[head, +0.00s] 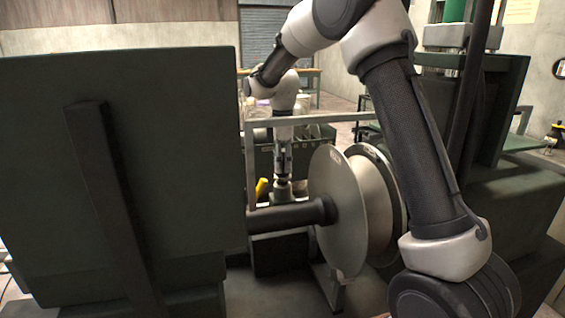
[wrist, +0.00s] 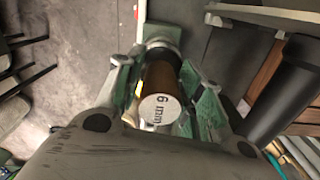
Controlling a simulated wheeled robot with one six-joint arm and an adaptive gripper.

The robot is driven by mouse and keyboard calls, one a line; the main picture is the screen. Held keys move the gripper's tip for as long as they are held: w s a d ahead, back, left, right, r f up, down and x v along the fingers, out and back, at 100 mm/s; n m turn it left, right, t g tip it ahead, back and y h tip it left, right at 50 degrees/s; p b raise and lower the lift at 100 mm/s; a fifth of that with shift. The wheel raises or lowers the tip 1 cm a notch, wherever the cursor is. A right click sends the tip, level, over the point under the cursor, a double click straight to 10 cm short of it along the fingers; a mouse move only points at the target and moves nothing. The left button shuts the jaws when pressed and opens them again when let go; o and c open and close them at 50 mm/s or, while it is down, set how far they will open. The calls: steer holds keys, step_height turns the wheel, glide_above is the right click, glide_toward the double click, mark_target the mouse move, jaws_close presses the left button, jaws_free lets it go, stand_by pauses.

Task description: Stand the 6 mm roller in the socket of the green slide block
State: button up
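The 6 mm roller (wrist: 159,88) is a dark amber cylinder with a white end marked "6 mm" facing the wrist camera. My gripper (wrist: 162,72) has a finger on each side of it and appears shut on it. In the head view my gripper (head: 283,172) points down beyond the large spool, too small there to show the roller clearly. Past the roller's far end, the wrist view shows a grey metal ring (wrist: 160,33) against a green block (wrist: 181,34), apparently the slide block with its socket. I cannot tell whether the roller's far end is inside the ring.
A large metal spool (head: 338,210) on a dark shaft stands in front of the work area in the head view. A dark green panel (head: 180,150) fills the left. A yellow item (head: 262,187) is beside my gripper. A dark cylinder (wrist: 284,88) lies right in the wrist view.

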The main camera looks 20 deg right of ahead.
steer(key=shift+o, duration=0.5)
step_height(320, 180, up, 12)
stand_by(0.5)
